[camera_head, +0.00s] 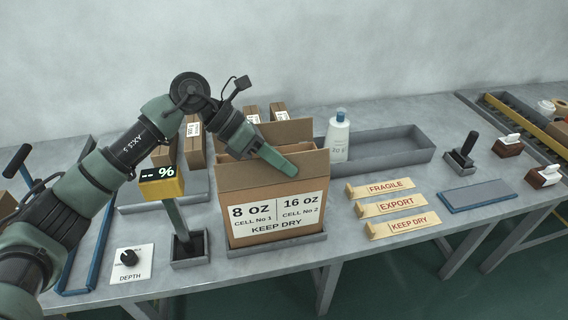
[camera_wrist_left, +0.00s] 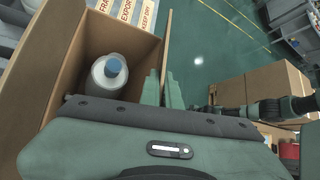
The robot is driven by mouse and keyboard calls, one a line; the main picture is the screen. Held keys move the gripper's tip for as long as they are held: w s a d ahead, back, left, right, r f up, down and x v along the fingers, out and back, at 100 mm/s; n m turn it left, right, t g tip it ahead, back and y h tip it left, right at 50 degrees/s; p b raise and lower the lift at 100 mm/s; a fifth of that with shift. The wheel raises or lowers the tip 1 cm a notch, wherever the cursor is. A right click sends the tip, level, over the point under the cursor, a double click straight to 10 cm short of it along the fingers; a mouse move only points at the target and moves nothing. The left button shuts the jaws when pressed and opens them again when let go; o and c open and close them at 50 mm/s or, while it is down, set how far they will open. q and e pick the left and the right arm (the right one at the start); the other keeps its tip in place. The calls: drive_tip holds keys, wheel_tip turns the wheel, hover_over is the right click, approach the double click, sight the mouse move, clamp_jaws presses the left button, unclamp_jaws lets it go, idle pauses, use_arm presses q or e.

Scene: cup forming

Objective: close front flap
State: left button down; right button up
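The open carton (camera_head: 275,218), labelled 8 oz and 16 oz, stands in a shallow grey tray (camera_head: 278,245) mid-table. Its front flap (camera_head: 240,174) is upright; it shows edge-on in the left wrist view (camera_wrist_left: 167,42). A back flap (camera_head: 292,130) also stands up. My left gripper (camera_head: 284,166) comes over from the left. One finger lies in front of the front flap; the other is hidden behind it in the head view. In the wrist view its fingers (camera_wrist_left: 162,90) are close together with the flap's line running between them. A white bottle with a blue cap (camera_wrist_left: 108,74) is inside the carton. My right gripper does not show.
Another white bottle (camera_head: 338,138) stands in the long grey tray (camera_head: 395,145) behind right. FRAGILE (camera_head: 385,187), EXPORT (camera_head: 396,204) and KEEP DRY (camera_head: 403,225) strips lie right of the carton. A yellow-topped percent display (camera_head: 162,182) and depth dial (camera_head: 129,258) stand left.

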use_arm(q)
drive_tip(key=c, duration=1.6)
unclamp_jaws()
drive_tip(key=shift+c, duration=0.2)
drive_tip(key=b+v, duration=0.2)
drive_tip(key=v, duration=0.6)
